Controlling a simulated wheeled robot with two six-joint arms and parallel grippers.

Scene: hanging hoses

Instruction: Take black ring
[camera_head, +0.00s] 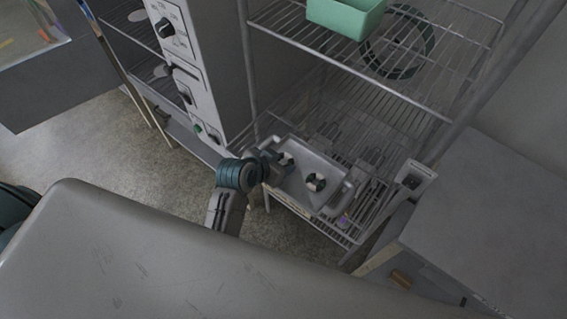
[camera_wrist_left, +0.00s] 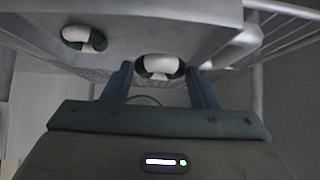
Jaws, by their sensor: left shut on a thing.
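A grey tray (camera_head: 306,191) stands on the lower wire rack and holds two small dark rings with white parts. My left gripper (camera_head: 272,161) reaches over the tray's left side at the nearer-left ring (camera_head: 286,159). In the left wrist view my left gripper's two blue-grey fingers (camera_wrist_left: 159,69) stand on either side of this ring (camera_wrist_left: 158,66), shut on it. The other ring (camera_head: 316,182) lies further right in the tray; it also shows in the left wrist view (camera_wrist_left: 84,39), clear of the fingers. My right gripper is not in view.
The upper wire shelf (camera_head: 430,92) holds a mint-green bin (camera_head: 345,16) and a dark green hoop (camera_head: 398,42). A tall grey appliance with knobs (camera_head: 182,70) stands left of the rack. A grey cabinet (camera_head: 485,225) is close on the right.

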